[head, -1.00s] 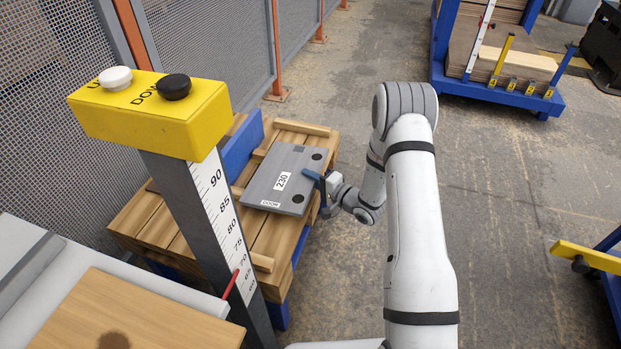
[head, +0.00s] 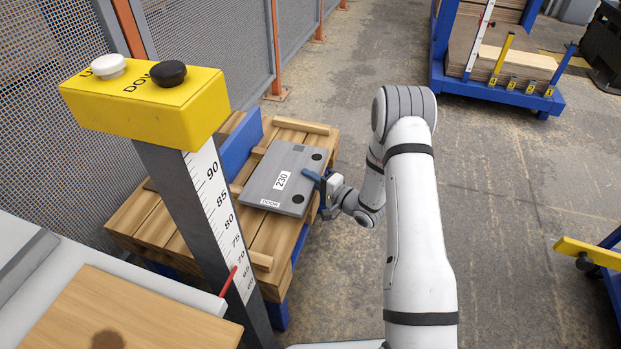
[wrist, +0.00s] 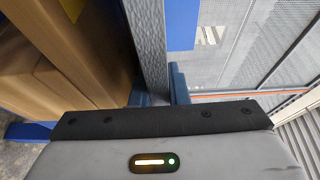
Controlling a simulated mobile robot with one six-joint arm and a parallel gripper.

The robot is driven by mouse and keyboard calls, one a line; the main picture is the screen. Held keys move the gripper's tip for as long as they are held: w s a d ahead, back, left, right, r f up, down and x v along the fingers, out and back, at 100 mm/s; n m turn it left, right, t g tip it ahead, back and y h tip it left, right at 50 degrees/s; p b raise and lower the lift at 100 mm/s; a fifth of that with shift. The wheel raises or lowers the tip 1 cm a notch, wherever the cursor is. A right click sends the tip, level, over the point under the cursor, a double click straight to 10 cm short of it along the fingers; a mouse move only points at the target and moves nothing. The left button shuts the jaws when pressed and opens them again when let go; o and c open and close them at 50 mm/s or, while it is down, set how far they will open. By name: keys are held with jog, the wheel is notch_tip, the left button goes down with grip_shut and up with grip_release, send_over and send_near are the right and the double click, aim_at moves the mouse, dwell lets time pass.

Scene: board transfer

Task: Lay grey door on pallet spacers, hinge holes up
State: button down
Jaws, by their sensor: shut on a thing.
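The grey door (head: 290,165) lies flat over the wooden pallet stack (head: 160,215) in the head view. Its "230" label and two dark round hinge holes face up, both holes along its right side. Light wooden spacer strips (head: 300,126) show at the far and near ends of the stack. Whether the door touches the spacers underneath cannot be told. My gripper (head: 318,180) is shut on the door's right edge. In the wrist view the door (wrist: 146,45) runs edge-on between the blue fingers (wrist: 154,94).
A blue upright board (head: 240,147) stands along the pallet's left side. A yellow button box (head: 150,105) on a scaled post stands in front at left. Mesh fence (head: 215,50) runs behind. A blue cart (head: 500,90) stands far right; the floor between is clear.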

dwell(0.3)
jog(key=c, duration=1.3)
grip_release()
jog(key=shift+f, duration=0.15)
jog(key=shift+v, duration=1.5)
jog(key=shift+p+v, duration=0.35)
jog(key=shift+v, duration=1.2)
jog(key=o, duration=0.6)
